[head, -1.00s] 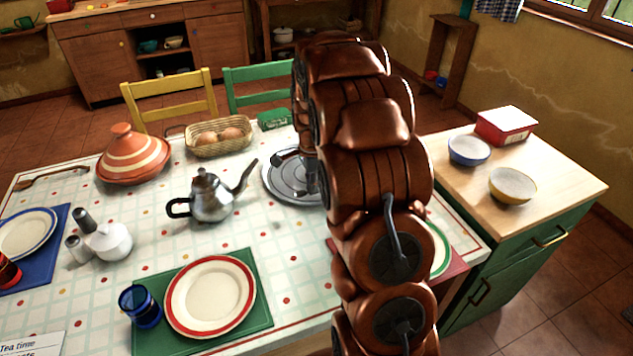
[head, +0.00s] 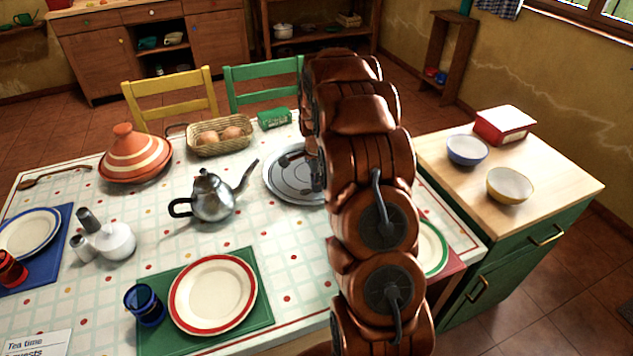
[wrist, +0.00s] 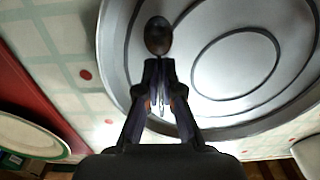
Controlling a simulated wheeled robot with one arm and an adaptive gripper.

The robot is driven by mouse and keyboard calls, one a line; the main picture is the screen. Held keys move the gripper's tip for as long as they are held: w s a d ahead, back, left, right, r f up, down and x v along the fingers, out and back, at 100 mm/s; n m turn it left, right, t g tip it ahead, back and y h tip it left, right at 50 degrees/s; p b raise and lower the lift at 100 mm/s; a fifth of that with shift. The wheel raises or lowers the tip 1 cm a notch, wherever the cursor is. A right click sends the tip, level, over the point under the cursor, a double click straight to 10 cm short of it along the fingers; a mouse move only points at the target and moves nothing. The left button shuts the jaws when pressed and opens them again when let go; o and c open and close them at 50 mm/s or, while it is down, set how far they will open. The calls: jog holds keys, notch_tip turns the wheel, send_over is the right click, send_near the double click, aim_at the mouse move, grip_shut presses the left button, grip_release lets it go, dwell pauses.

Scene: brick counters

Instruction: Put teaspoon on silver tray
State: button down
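The silver tray (head: 283,187) lies on the tiled table, partly hidden behind my arm in the head view. It also fills much of the wrist view (wrist: 290,110). In the wrist view my gripper (wrist: 158,70) is shut on the teaspoon (wrist: 158,36). The spoon's dark bowl sticks out past the fingertips, and part of its handle shows between the fingers. Spoon and fingertips are over the left part of the tray in that view. I cannot tell whether the spoon touches the tray. In the head view my arm hides most of the gripper.
A metal teapot (head: 210,197) stands left of the tray, its spout towards it. A bread basket (head: 219,147) and a green box (head: 274,118) are behind. A green-rimmed plate (head: 432,250) is to the right. A wooden spoon (head: 53,176) lies far left.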

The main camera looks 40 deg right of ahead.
jog(key=c, duration=1.8)
grip_release()
jog(key=shift+f, duration=0.15)
jog(key=o, duration=0.5)
